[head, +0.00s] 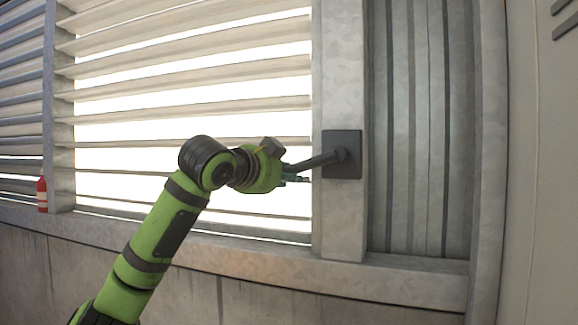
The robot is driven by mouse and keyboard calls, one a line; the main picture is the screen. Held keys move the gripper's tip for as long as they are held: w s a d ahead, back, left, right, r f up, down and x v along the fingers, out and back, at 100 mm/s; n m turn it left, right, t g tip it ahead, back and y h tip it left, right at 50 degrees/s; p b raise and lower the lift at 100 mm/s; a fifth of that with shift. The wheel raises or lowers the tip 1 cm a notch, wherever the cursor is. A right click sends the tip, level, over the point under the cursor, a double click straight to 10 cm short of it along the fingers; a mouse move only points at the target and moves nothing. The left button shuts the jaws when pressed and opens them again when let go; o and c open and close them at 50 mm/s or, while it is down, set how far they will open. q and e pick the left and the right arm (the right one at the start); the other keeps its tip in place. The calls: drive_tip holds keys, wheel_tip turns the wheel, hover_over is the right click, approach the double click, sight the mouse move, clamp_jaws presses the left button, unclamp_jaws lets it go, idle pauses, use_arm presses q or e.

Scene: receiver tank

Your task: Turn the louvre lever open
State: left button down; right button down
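The louvre lever (318,161) is a dark grey bar on a dark square plate (343,170) fixed to the pale post. It points left and slightly down from its hub. My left arm comes in from the lower left, and my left gripper (288,175) is at the lever's outer end. The wrist and hand cover that end, so I cannot tell whether the fingers are closed around it or only beside it. The louvre slats (190,104) lie left of the post, with bright light showing through wide gaps. My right gripper is not in view.
A red bottle-like object (42,194) with a white band stands on the ledge at the far left. A ledge (400,281) runs below the louvres and post. Ribbed metal panels (420,120) and a pale wall (545,180) are to the right.

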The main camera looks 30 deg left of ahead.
use_arm(q)
drive_tip(key=shift+s+a+r+m+p, duration=0.1)
drive_tip(key=shift+a+r+m+p, duration=0.15)
drive_tip(key=shift+r+m+p, duration=0.25)
drive_tip(key=c, duration=1.2)
unclamp_jaws()
drive_tip(key=shift+r, duration=0.1)
drive_tip(key=shift+c, duration=0.2)
drive_tip(key=o, duration=0.3)
drive_tip(key=shift+o, duration=0.2)
drive_tip(key=s+d+r, duration=0.1)
drive_tip(key=s, duration=1)
drive_tip(key=shift+s+d+r, duration=0.15)
drive_tip(key=shift+s+r, duration=0.15)
drive_tip(key=shift+r, duration=0.05)
